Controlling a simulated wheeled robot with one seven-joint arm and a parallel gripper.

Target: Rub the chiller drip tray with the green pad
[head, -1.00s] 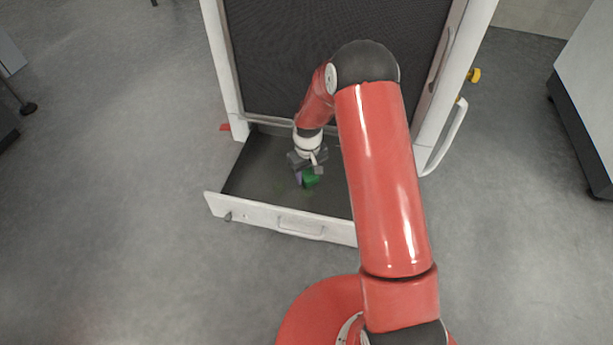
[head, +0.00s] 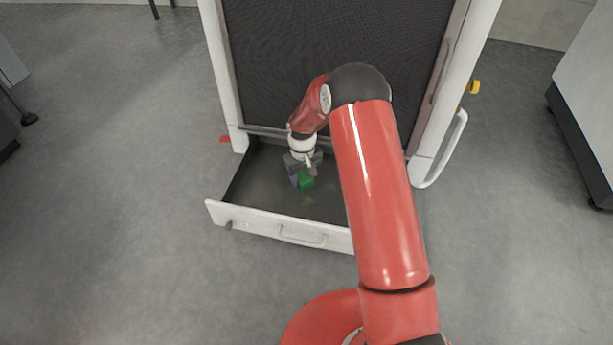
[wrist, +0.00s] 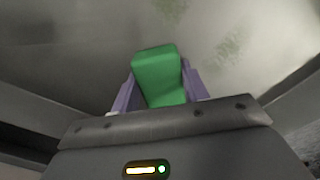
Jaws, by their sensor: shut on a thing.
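The chiller drip tray (head: 270,222) is a wide, shallow dark tray with a white front, pulled out at the foot of the white-framed unit. My gripper (head: 301,180) is down inside the tray and shut on the green pad (head: 307,183). In the wrist view the green pad (wrist: 160,76) sits between the two purple fingers of my gripper (wrist: 158,88). Faint green smudges (wrist: 230,46) mark the tray floor beyond the pad. I cannot tell whether the pad touches the floor. My arm hides the tray's right part.
The unit's dark mesh panel (head: 335,60) rises behind the tray. A white handle (head: 445,150) sticks out at its right side. A pale cabinet (head: 585,85) stands at the far right. The grey floor left of the tray is clear.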

